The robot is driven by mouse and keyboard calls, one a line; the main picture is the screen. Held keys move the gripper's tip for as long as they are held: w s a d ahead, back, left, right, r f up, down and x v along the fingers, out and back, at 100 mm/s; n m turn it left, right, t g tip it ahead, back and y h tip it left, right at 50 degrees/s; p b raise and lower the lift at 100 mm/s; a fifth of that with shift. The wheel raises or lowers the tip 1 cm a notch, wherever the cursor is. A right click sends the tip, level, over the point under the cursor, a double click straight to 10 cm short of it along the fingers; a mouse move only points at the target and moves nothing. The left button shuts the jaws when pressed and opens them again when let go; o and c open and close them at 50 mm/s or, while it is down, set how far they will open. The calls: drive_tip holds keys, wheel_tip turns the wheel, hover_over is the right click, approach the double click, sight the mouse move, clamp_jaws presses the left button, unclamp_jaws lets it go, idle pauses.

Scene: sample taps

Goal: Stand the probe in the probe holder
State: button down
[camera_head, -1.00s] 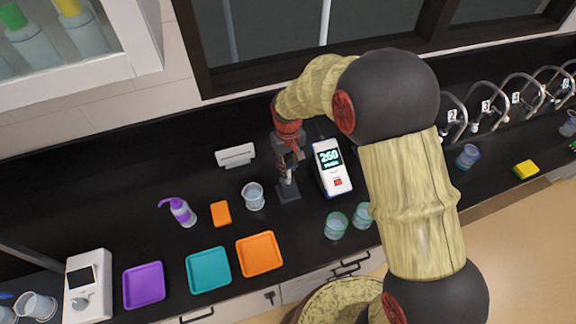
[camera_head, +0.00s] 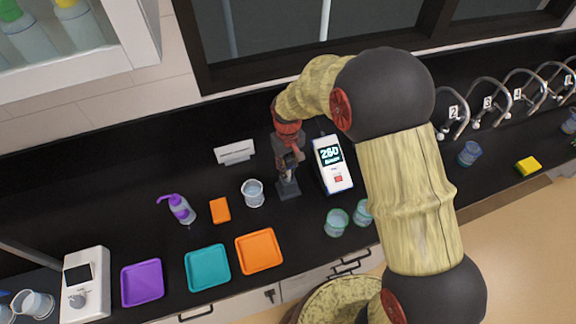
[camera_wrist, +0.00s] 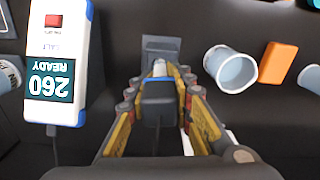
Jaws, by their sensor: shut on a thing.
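My gripper (camera_head: 288,168) is over the middle of the counter, and its fingers also show in the wrist view (camera_wrist: 160,92). It is shut on the probe (camera_wrist: 159,68), whose pale tip shows just past the fingers.
A white meter (camera_head: 332,165) reading 260 stands close on the right. A clear beaker (camera_head: 253,193) is close on the left, with an orange block (camera_head: 220,210) beyond it. Green-tinted beakers (camera_head: 337,222) and an orange tray (camera_head: 259,251) lie nearer the front edge. A white sign (camera_head: 235,152) stands behind.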

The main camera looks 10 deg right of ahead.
sight(288, 173)
drive_tip(key=shift+f+b, duration=1.1)
drive_tip(key=shift+f, duration=0.9)
drive_tip(key=c, duration=1.5)
unclamp_jaws()
drive_tip(key=shift+o, duration=0.8)
drive_tip(key=o, duration=0.4)
drive_tip(key=shift+o, duration=0.5)
drive_tip(key=shift+r, duration=0.1)
